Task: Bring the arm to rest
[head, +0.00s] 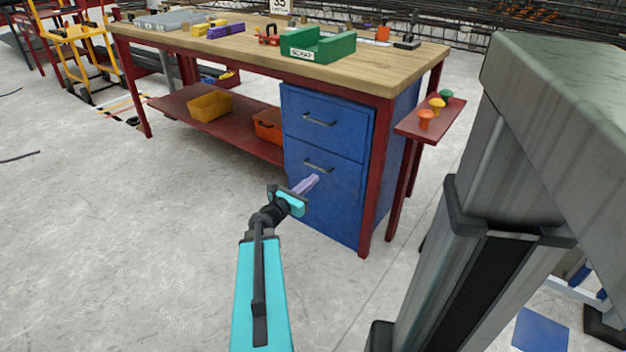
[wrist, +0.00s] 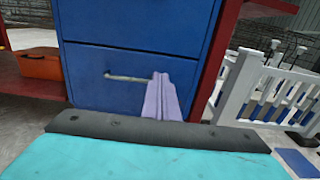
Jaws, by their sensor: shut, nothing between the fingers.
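My arm reaches forward from the bottom of the head view, over the floor in front of the workbench. The upper drawer (head: 325,118) and the lower drawer both look closed.
The wooden-topped workbench (head: 400,75) carries a green scrap tray (head: 325,48) and tools. A yellow bin (head: 210,106) and an orange bin (head: 266,125) sit on its lower shelf. A red side shelf (head: 412,127) holds coloured knobs. Open floor (head: 120,240) lies left; a white fence (wrist: 265,85) stands right.

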